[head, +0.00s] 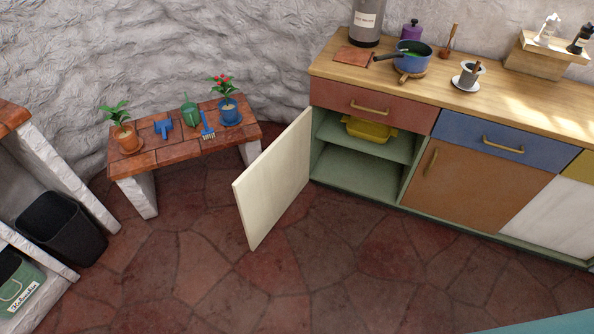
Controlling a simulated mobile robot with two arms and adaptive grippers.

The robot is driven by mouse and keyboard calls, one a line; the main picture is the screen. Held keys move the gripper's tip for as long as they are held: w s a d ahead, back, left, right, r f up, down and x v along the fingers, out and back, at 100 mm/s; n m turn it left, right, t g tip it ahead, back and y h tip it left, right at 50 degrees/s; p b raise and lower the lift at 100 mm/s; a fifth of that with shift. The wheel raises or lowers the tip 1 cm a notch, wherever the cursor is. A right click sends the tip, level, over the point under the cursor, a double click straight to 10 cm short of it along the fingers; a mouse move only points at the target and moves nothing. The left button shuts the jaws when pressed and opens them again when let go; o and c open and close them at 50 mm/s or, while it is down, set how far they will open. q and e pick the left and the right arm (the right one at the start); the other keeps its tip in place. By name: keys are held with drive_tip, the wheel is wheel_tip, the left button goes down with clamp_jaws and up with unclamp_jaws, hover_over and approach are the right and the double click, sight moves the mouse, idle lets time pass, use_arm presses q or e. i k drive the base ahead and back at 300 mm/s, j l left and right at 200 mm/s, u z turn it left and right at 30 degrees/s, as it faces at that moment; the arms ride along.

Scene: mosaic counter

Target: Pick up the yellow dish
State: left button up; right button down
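The yellow dish (369,130) sits on the upper shelf (392,146) inside the green lower cabinet, under the red drawer. Its top edge is close below the drawer front. The cabinet door (276,180) stands open, swung out to the left of the opening. Neither of my grippers shows in the head view.
The wooden counter (500,98) above holds a blue pot (413,64), a cup on a saucer and a grey canister (369,22). A low bench (190,146) with plants and garden tools stands at left. A black bin (62,229) is far left. The stone floor in front is clear.

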sight(372, 131)
drive_tip(key=i+j+z, duration=0.1)
drive_tip(key=z, duration=0.35)
drive_tip(key=j+z, duration=0.4)
drive_tip(key=i+j+z, duration=0.1)
drive_tip(key=j+z, duration=0.15)
drive_tip(key=z, duration=0.2)
drive_tip(key=j+z, duration=0.1)
drive_tip(key=j, duration=0.5)
drive_tip(key=j+z, duration=0.15)
drive_tip(key=j, duration=0.4)
drive_tip(key=k+j+z, duration=0.1)
drive_tip(key=j, duration=0.5)
drive_tip(key=k+j+z, duration=0.15)
drive_tip(key=j, duration=0.4)
drive_tip(key=j+z, duration=0.1)
drive_tip(key=j, duration=0.5)
drive_tip(key=k+j, duration=0.1)
drive_tip(key=j, duration=0.25)
drive_tip(key=k+j, duration=0.1)
drive_tip(key=j, duration=0.25)
drive_tip(key=i+l+u, duration=0.1)
drive_tip(key=u, duration=0.35)
drive_tip(key=l+u, duration=0.15)
drive_tip(key=u, duration=0.35)
drive_tip(key=i+l+u, duration=0.1)
drive_tip(key=l+u, duration=0.35)
drive_tip(key=l, duration=0.5)
drive_tip(key=l+u, duration=0.5)
drive_tip(key=l, duration=0.4)
drive_tip(key=k, duration=0.05)
